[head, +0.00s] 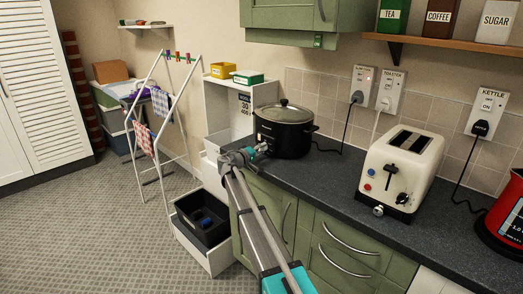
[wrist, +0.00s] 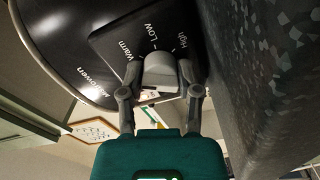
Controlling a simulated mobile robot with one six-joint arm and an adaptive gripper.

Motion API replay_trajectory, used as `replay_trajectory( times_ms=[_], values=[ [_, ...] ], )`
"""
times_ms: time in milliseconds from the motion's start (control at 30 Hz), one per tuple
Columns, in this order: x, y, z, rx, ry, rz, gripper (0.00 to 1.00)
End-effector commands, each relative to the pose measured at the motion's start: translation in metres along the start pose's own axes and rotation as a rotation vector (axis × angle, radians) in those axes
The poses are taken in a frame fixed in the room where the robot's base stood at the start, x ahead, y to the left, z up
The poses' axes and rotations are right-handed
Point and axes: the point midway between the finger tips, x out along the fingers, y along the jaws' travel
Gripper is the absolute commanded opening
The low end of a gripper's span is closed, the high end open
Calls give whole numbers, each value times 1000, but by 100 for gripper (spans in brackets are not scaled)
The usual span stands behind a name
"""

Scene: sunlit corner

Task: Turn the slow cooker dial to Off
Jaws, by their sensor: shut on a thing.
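The black slow cooker (head: 283,135) with a glass lid stands at the left end of the dark worktop in the head view. Its black body (wrist: 50,35) and control panel also show in the wrist view, with the words Warm, LOW and High. The pale grey dial (wrist: 160,72) sits on that panel. My gripper (wrist: 162,78) is shut on the dial, with one finger on each side of it. In the head view my gripper (head: 258,150) reaches the cooker's front left. No Off mark is readable, and I cannot tell which mark the dial points to.
The dark worktop (head: 335,178) runs right to a cream toaster (head: 402,170) and a red kettle (head: 503,215). Wall sockets with cords are behind. A white shelf unit (head: 228,105), a black bin (head: 202,218) and a drying rack (head: 160,135) stand left. Carpet (head: 80,230) is clear at far left.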

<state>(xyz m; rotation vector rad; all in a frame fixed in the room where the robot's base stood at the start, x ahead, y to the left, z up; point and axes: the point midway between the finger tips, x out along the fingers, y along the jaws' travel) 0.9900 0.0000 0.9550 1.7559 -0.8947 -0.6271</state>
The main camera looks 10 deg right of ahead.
Motion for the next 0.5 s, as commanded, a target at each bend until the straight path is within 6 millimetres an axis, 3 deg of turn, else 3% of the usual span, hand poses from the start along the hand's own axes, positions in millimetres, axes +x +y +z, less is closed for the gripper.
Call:
replay_trajectory(
  times_ms=[500],
  values=[
    [0,0,0,-429,0,-1,0]
  ],
)
